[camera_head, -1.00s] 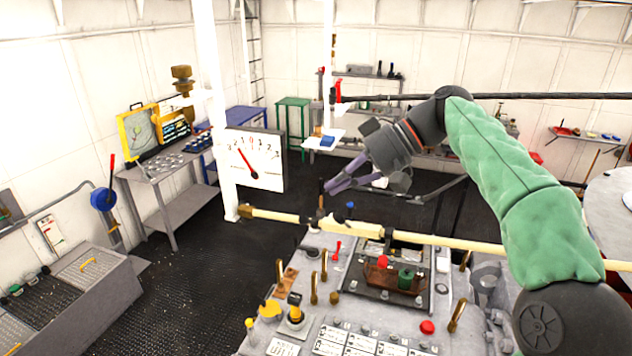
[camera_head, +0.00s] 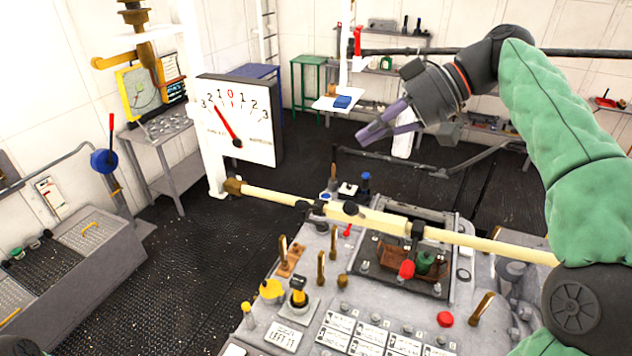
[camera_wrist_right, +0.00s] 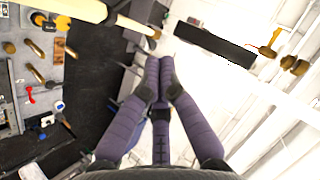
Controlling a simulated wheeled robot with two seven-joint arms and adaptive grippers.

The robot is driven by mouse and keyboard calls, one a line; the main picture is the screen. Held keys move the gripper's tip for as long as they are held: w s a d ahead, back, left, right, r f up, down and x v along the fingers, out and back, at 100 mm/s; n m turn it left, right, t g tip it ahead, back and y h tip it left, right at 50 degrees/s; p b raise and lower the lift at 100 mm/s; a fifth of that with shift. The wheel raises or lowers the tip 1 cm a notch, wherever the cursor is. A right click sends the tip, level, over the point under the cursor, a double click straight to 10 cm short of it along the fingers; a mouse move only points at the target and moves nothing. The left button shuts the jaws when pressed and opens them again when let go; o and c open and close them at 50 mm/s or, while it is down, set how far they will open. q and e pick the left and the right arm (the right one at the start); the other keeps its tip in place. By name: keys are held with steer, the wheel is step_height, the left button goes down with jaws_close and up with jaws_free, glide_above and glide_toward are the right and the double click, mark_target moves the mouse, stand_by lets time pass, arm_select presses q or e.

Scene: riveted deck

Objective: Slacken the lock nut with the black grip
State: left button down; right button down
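A cream bar (camera_head: 460,238) crosses above the grey console, with a brass end at its left. Dark fittings sit along it: a small dark knob (camera_head: 350,208) and a black collar (camera_head: 416,230). I cannot tell which of these is the lock nut with the black grip. My right gripper (camera_head: 368,136) is above and beyond the bar, apart from it. In the right wrist view its purple fingers (camera_wrist_right: 160,62) meet at the tips with nothing seen between them. The cream bar also shows there at the upper left (camera_wrist_right: 75,8). My left gripper is not in view.
A white dial (camera_head: 250,135) with a red needle stands left of the bar's end. The console (camera_head: 300,310) below carries brass levers (camera_head: 483,308), a red knob (camera_head: 445,319) and a yellow-black knob (camera_head: 298,292). Dark floor (camera_head: 190,270) lies open at the left.

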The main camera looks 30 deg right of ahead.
mark_target(301, 202)
steer(key=s+f+x, duration=0.1)
steer(key=s+x, duration=0.1)
steer(key=x, duration=1.1)
steer(key=shift+s+f, duration=0.25)
steer(key=shift+s, duration=0.05)
steer(key=shift+s, duration=0.1)
steer(key=b, duration=0.1)
steer(key=s+a+f+h+b, duration=0.1)
steer(key=b, duration=0.1)
steer(key=shift+s+a+f+n, duration=0.2)
steer(key=shift+a+n, duration=0.1)
steer(key=shift+n, duration=0.1)
steer(key=shift+r, duration=0.25)
